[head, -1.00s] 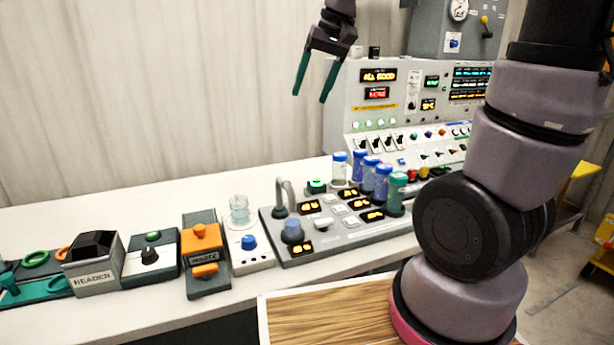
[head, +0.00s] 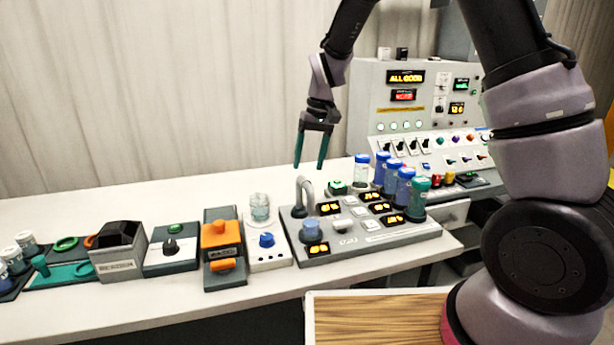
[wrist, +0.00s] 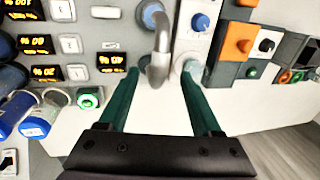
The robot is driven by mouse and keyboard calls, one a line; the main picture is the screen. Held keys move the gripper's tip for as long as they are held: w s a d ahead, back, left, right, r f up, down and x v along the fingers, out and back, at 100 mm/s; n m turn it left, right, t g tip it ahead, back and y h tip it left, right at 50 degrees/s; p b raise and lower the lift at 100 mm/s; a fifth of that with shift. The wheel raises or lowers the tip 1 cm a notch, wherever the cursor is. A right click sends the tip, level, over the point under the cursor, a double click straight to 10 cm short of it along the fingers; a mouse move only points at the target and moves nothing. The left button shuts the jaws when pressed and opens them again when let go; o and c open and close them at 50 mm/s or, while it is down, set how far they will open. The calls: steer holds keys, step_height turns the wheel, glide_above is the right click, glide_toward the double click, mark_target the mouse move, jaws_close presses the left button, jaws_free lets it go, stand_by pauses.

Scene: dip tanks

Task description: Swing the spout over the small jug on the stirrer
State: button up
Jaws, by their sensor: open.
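The spout (head: 304,183) is a grey curved pipe on the dosing panel (head: 375,239), its arch toward the blue-topped piece (head: 311,229) at the panel's left front. The small clear jug (head: 260,207) stands on the white stirrer (head: 270,256) with a blue knob, left of the panel. My gripper (head: 309,167) is open and empty, teal fingers pointing down just above the spout. In the wrist view the spout (wrist: 160,62) lies between the fingertips, with no clear contact. The jug (wrist: 192,66) there is partly hidden by the right finger.
Several blue-capped bottles (head: 393,179) and a green one (head: 419,197) stand at the panel's right rear. An orange-topped device (head: 222,240) is left of the stirrer. A console (head: 405,100) rises behind. The bench behind the stirrer is clear.

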mark_target(305, 177)
steer(key=shift+s+a+f, duration=0.1)
steer(key=shift+a+f, duration=0.15)
steer(key=shift+f, duration=0.95)
steer(key=shift+a+f, duration=0.2)
steer(key=shift+f, duration=0.95)
jaws_close()
